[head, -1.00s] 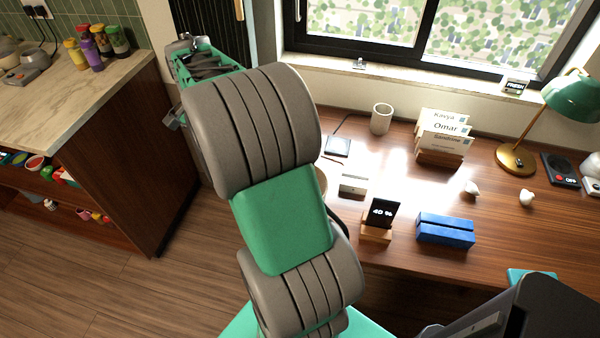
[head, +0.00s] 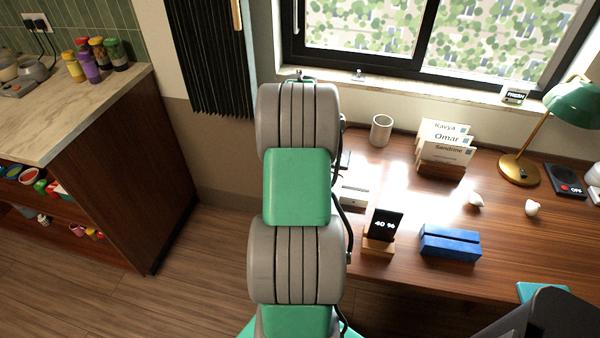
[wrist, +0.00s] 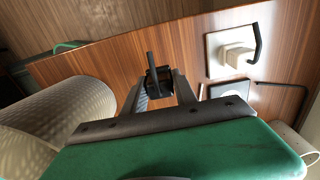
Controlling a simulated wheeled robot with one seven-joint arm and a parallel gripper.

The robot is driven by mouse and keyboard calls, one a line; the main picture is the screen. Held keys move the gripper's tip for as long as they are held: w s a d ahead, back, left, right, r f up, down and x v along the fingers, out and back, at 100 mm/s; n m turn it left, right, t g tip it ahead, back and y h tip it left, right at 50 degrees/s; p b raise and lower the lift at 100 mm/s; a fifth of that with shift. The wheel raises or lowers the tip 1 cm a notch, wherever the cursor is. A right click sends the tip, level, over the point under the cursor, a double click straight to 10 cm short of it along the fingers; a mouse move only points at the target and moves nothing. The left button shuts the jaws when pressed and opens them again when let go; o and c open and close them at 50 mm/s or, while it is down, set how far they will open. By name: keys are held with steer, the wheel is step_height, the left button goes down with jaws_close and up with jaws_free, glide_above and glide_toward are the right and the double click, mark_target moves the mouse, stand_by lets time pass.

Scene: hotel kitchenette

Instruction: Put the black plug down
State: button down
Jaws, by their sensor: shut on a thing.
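The black plug (wrist: 158,76) is between the two fingers of my gripper (wrist: 160,90) in the wrist view, with a dark bar standing up from it. My gripper is shut on it. Behind the plug is brown wood-grained surface; I cannot tell whether the plug touches it. In the head view my own arm hides the gripper and the plug.
In the wrist view, a square plate (wrist: 214,68) with a white plug (wrist: 236,56) and black cord lies right of my gripper. A pale textured round object (wrist: 75,108) is close on the left. The desk (head: 400,285) holds a cup (head: 381,131), card holder (head: 440,168) and blue block (head: 450,243).

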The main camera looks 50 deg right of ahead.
steer(key=shift+f, duration=1.4)
steer(key=shift+f+b, duration=0.35)
steer(key=shift+f, duration=0.3)
steer(key=c, duration=1)
jaws_free()
steer(key=shift+r, duration=0.15)
